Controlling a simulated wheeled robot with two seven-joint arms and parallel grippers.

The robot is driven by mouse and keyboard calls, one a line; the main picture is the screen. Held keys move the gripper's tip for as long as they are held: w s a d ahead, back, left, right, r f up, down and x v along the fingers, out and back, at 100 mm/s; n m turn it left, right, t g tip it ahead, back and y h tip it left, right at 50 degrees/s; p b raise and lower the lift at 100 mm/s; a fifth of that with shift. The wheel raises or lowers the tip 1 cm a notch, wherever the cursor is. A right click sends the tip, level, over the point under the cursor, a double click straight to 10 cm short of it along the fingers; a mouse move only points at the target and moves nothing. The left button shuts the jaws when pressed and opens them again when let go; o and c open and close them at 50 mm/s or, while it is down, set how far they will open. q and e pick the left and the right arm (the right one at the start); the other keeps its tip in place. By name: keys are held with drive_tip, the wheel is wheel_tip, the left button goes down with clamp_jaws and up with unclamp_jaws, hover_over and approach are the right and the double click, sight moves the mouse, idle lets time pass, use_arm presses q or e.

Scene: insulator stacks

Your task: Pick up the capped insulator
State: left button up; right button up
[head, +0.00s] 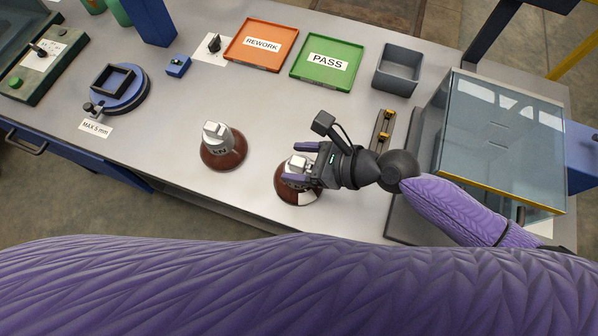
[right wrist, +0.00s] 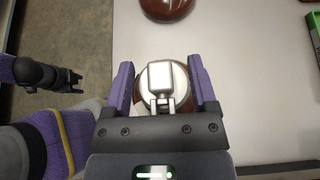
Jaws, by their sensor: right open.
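Two brown insulators with pale metal tops stand on the grey bench in the head view. The left insulator (head: 222,150) stands clear of any gripper. The right insulator (head: 286,193) has a white patch on its near side and is partly hidden by my right gripper (head: 298,163). That gripper is open, its purple fingers on either side of the metal cap. In the right wrist view the cap (right wrist: 166,80) sits between the fingers (right wrist: 160,64), with gaps on both sides. My left gripper (right wrist: 72,82) shows small and dark there, apart from the insulators; its jaws are unclear.
An orange REWORK tray (head: 284,31), a green PASS tray (head: 354,74) and a grey bin (head: 383,84) lie behind. A glass-topped case (head: 500,135) stands at right. A blue round fixture (head: 137,98) is at left. Bench between the insulators is clear.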

drive_tip(key=shift+a, duration=0.1)
clamp_jaws()
drive_tip(key=shift+w, duration=0.1)
idle(1.2)
